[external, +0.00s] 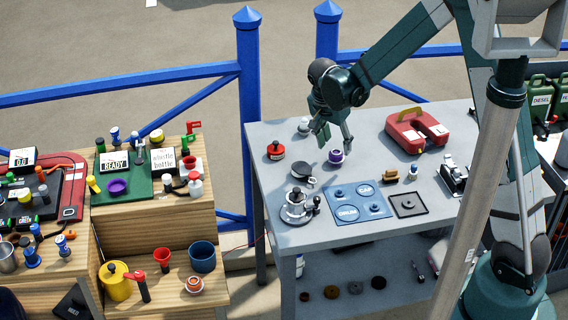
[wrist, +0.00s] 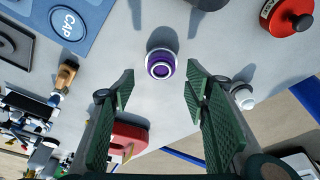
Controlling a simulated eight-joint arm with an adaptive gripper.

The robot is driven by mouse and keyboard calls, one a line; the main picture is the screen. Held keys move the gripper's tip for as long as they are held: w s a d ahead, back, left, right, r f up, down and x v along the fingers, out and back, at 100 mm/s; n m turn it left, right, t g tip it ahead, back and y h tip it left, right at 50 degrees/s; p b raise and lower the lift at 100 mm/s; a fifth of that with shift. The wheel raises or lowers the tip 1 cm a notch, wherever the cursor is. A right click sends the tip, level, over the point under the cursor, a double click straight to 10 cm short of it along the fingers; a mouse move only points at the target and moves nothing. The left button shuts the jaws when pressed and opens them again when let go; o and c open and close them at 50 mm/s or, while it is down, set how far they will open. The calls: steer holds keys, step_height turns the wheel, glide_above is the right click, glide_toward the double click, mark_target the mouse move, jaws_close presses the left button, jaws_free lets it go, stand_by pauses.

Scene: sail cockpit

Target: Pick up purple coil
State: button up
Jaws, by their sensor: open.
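The purple coil (external: 336,156) stands on the grey table, a small purple ring-shaped piece with a pale rim. In the wrist view the purple coil (wrist: 161,64) sits near the top centre, seen from above with a dark centre. My gripper (external: 333,142) is above the table close to the coil. In the wrist view my gripper (wrist: 158,84) is open, its green fingers on either side of the coil's line and apart from it. Nothing is between the fingers.
A small white-topped piece (wrist: 243,96) is beside the right finger.

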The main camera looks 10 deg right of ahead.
mark_target(336, 151)
steer(key=shift+f, duration=0.1)
steer(key=shift+x, duration=2.55)
steer(key=shift+a, duration=0.15)
steer(key=c, duration=0.8)
steer(key=shift+c, duration=0.2)
steer(key=shift+r, duration=5.05)
